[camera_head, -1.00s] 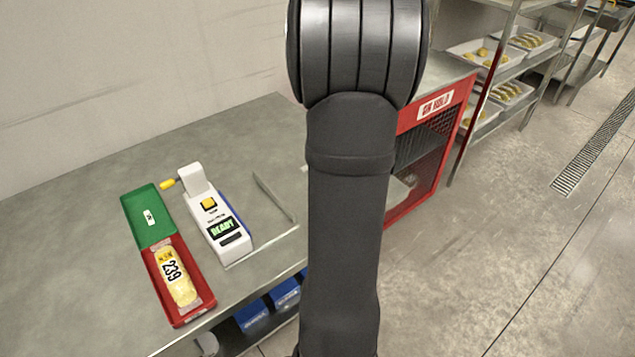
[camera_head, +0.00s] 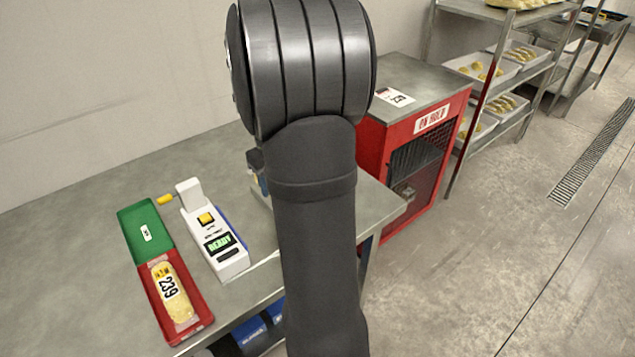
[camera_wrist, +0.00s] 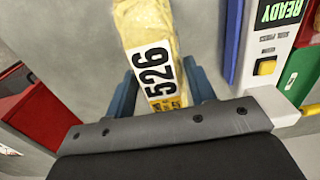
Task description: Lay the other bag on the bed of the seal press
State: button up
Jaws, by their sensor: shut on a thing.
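A yellow bag with a white label reading 526 (camera_wrist: 146,28) is between the blue fingers of my gripper (camera_wrist: 160,75) in the wrist view. My gripper is shut on its labelled end, and the far end runs out of the frame. The seal press (camera_head: 221,249), white with a green READY display, stands on the steel table; its housing also shows at upper right in the wrist view (camera_wrist: 265,45). Its bed is mostly hidden behind my arm. Another bag, labelled 239 (camera_head: 184,308), lies in the red half of a two-colour tray.
The tray's green half (camera_head: 134,216) is empty apart from a small label. A yellow-tipped handle (camera_head: 166,199) sticks out left of the press. A red ON HOLD cabinet (camera_head: 388,132) stands right of the table, with a 239 paper on top. Racks with food trays are behind it.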

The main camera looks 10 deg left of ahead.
jog(key=s+a, duration=0.2)
jog(key=a, duration=0.5)
jog(key=shift+a+f, duration=0.2)
jog(key=shift+f, duration=4.55)
jog(key=o, duration=1.2)
jog(key=shift+r, duration=0.1)
notch_tip(320, 180, up, 9)
